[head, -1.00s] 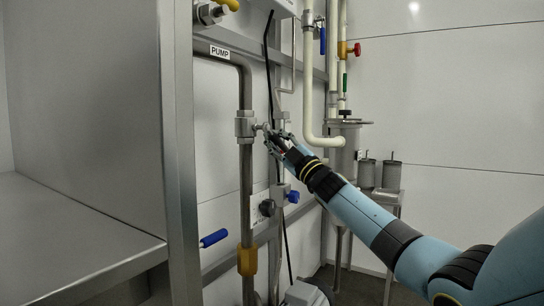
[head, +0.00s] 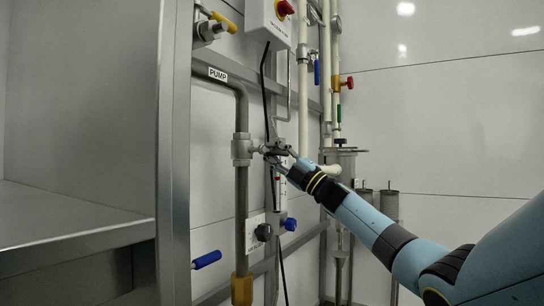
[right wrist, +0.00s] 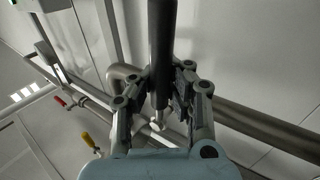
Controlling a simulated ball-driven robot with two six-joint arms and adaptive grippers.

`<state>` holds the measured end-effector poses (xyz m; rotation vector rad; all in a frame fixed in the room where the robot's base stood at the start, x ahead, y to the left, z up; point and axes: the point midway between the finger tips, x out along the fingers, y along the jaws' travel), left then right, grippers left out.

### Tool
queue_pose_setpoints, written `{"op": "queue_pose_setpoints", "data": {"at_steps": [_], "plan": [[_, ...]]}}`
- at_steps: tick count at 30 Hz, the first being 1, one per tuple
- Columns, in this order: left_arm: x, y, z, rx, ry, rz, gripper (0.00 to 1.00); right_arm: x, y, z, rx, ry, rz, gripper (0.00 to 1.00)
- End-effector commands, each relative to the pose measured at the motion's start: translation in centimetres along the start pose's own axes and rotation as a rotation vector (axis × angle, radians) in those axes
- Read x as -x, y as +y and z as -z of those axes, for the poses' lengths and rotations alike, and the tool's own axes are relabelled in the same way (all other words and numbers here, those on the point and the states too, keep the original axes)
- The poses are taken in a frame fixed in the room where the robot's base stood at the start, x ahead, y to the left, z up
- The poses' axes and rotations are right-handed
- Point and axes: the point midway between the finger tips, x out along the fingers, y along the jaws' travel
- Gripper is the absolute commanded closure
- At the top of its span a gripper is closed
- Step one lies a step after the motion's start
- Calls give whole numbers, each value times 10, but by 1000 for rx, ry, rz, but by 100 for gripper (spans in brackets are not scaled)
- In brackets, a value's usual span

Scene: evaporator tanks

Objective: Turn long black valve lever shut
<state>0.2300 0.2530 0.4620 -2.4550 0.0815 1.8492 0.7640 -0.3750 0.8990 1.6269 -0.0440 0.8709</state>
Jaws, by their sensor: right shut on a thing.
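The long black valve lever (right wrist: 161,45) runs down the middle of the right wrist view, between the fingers of my right gripper (right wrist: 163,88). The gripper is shut on it. A small metal fitting shows past the lever's lower end. In the head view my right gripper (head: 277,152) is beside the metal valve body (head: 242,149) on the vertical pipe under the PUMP label (head: 218,74). The fingers and arm hide most of the lever there. My left gripper is not in view.
A steel cabinet (head: 172,200) fills the left. A blue-handled valve (head: 206,259), a yellow-handled valve (head: 224,22) and a switch box with a red knob (head: 268,20) are near the pipes. White pipes and a steel tank (head: 340,215) stand behind my right arm.

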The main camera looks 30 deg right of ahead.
Motion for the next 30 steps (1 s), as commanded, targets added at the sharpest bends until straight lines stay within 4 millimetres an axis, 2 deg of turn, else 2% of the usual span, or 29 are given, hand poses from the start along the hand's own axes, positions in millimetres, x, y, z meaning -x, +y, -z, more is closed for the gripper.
{"op": "queue_pose_setpoints", "data": {"at_steps": [13, 15, 21, 30], "plan": [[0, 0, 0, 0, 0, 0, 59, 3, -3, 1, 7, 6, 5, 100], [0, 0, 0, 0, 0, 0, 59, 3, -2, 1, 6, 6, 4, 86], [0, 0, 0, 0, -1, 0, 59, 1, -1, 1, 4, 4, 2, 60], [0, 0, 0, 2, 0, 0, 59, 2, 0, 0, 2, 3, 0, 59]]}}
